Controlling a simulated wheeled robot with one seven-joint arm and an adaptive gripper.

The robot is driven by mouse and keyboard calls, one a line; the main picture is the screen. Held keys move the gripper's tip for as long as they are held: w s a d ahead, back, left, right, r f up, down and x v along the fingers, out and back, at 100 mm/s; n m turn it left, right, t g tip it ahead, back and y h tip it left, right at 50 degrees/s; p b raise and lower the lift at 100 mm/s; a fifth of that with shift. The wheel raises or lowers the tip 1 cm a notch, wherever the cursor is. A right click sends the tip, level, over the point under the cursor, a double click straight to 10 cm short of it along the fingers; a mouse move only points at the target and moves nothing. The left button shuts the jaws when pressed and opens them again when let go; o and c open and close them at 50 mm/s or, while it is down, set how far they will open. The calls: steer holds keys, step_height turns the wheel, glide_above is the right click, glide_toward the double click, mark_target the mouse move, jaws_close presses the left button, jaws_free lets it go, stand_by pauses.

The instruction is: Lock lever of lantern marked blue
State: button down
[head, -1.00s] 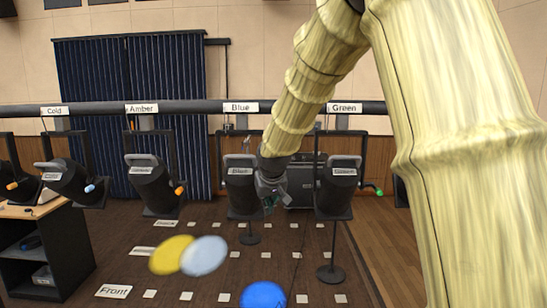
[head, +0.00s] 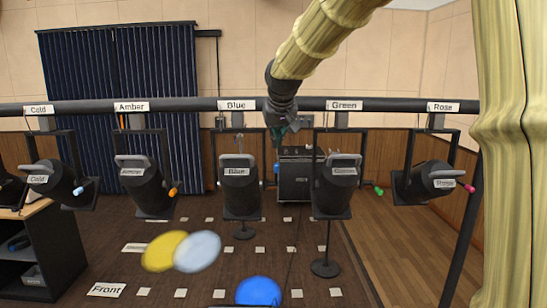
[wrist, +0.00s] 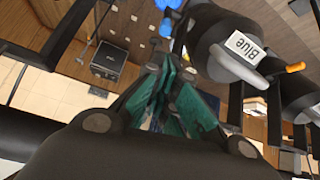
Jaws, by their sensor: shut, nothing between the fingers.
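The lantern marked Blue (head: 240,195) hangs from the bar in the middle of the head view, with a Blue label on its body. Its small blue lever (head: 277,168) sticks out on its right side. In the wrist view the lantern (wrist: 225,65) is at upper right of the fingers and the blue lever (wrist: 166,28) is near the top middle. My gripper (head: 279,138) is above the lever, between the Blue and Green lanterns and just below the bar. Its teal fingers (wrist: 178,92) are shut and empty, apart from the lever.
The dark bar (head: 190,106) runs across just behind my wrist. The Green lantern (head: 335,190) hangs close on the right, the Amber lantern (head: 145,185) on the left and the Rose lantern (head: 430,180) farther right. A black case (head: 295,180) stands behind.

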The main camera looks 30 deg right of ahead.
mark_target(276, 164)
steer(key=b+x, duration=0.3)
steer(key=x, duration=0.2)
steer(key=shift+w+d+f, duration=0.1)
steer(key=shift+d, duration=0.1)
steer(key=shift+p+x, duration=0.5)
steer(key=shift+x, duration=1.6)
steer(key=shift+w+a+f+b, duration=0.1)
steer(key=shift+f+b, duration=0.1)
steer(key=shift+b, duration=0.15)
